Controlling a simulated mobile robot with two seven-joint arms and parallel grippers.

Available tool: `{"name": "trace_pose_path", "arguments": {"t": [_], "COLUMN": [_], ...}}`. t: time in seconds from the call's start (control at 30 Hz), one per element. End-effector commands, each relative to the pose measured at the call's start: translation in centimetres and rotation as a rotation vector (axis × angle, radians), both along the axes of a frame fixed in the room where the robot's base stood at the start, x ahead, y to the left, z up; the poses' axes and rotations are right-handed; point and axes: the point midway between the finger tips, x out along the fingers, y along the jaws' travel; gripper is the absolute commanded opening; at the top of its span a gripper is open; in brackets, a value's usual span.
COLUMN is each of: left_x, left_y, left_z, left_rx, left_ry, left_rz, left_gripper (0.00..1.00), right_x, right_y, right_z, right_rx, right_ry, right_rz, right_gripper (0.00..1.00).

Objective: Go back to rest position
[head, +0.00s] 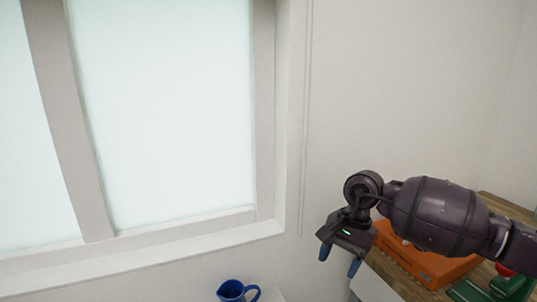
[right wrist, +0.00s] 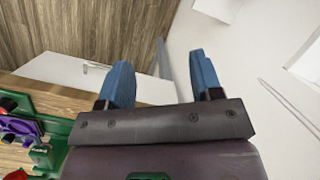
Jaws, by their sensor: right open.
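My right gripper (head: 340,260) is in the lower right of the head view, at the end of my dark purple arm. Its two blue fingers are apart with nothing between them. It also shows in the right wrist view (right wrist: 160,82), where the fingers are spread and empty. In the head view it hangs in front of the wall, just left of an orange box. My left gripper is not in the head view.
The orange box (head: 426,262) and green items (head: 470,290) lie on a wooden top (head: 508,207) at lower right. A blue jug (head: 232,290) stands at the bottom. A window (head: 165,110) fills the left. Green and purple items (right wrist: 28,128) show in the wrist view.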

Motion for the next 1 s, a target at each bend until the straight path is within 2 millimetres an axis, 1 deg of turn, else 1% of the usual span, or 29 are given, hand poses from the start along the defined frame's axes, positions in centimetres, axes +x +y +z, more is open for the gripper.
{"name": "trace_pose_path", "arguments": {"t": [0.03,0.1,0.3,0.43,0.53,0.77,0.87,1.0], "left_x": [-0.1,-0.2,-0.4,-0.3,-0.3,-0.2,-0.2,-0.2], "left_y": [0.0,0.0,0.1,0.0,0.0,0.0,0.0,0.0], "left_z": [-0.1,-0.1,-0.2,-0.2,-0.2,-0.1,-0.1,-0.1], "left_rx": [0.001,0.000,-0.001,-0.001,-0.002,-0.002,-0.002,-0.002], "left_ry": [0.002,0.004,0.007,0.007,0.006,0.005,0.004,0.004], "left_rz": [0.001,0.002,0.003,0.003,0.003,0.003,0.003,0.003], "left_gripper": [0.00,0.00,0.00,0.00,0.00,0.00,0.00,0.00], "right_x": [-0.7,-1.4,-3.7,-5.2,-6.1,-8.4,-9.4,-10.5], "right_y": [2.4,4.9,10.6,13.8,14.0,15.0,15.2,15.1], "right_z": [-0.3,-0.6,-1.0,-1.1,-2.0,-3.2,-3.6,-3.8], "right_rx": [0.025,0.050,0.109,0.142,0.221,0.430,0.539,0.714], "right_ry": [0.012,0.024,0.054,0.071,0.130,0.302,0.408,0.607], "right_rz": [0.037,0.075,0.164,0.215,0.146,-0.060,-0.185,-0.421], "right_gripper": [0.59,0.59,0.59,0.59,0.59,0.59,0.59,0.59]}}
